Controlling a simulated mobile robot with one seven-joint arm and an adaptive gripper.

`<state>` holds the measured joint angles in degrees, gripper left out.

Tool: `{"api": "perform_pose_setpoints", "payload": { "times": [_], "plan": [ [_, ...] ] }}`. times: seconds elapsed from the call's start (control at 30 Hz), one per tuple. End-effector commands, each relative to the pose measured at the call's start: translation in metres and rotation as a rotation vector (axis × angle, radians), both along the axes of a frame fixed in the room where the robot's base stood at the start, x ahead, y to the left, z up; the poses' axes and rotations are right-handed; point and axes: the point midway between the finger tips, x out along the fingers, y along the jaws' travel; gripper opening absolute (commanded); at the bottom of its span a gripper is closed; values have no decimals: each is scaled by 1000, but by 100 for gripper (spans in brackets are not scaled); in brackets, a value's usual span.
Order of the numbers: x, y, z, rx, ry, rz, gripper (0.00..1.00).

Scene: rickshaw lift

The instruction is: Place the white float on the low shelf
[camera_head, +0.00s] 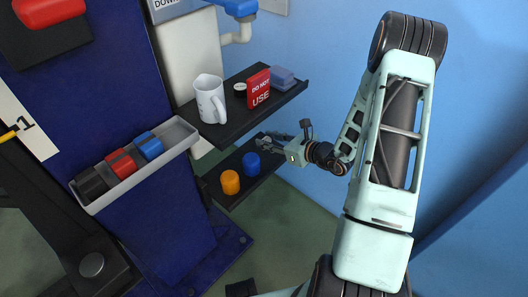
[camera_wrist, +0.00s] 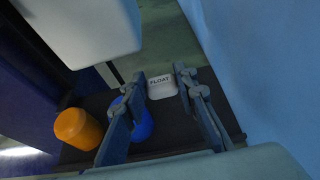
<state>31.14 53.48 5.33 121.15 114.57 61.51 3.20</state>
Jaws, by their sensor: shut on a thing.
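The white float (camera_wrist: 161,87), a small block marked FLOAT, is between my fingertips in the wrist view. My gripper (camera_wrist: 160,75) is shut on it. In the head view my gripper (camera_head: 270,142) reaches in from the right, under the upper shelf and over the back part of the low shelf (camera_head: 222,192). The float cannot be made out there. The dark low shelf also shows in the wrist view (camera_wrist: 178,138). I cannot tell whether the float touches it.
An orange cylinder (camera_head: 230,182) and a blue cylinder (camera_head: 251,163) stand on the low shelf, the blue one close to my fingers. The upper shelf (camera_head: 232,122) holds a white mug (camera_head: 210,98) and a red DO NOT USE block (camera_head: 258,88). A blue wall (camera_head: 320,60) is at the right.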

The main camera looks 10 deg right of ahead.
Motion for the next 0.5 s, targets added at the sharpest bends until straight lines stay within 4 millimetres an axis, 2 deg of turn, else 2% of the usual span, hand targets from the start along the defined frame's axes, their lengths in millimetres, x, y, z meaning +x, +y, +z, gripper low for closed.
{"api": "perform_pose_setpoints", "payload": {
  "times": [0.03,0.1,0.5],
  "plan": [
    [6,1,-18,1,6,0,14],
    [16,1,-29,2,6,1,14],
    [42,1,-58,0,5,0,14]
  ]
}}
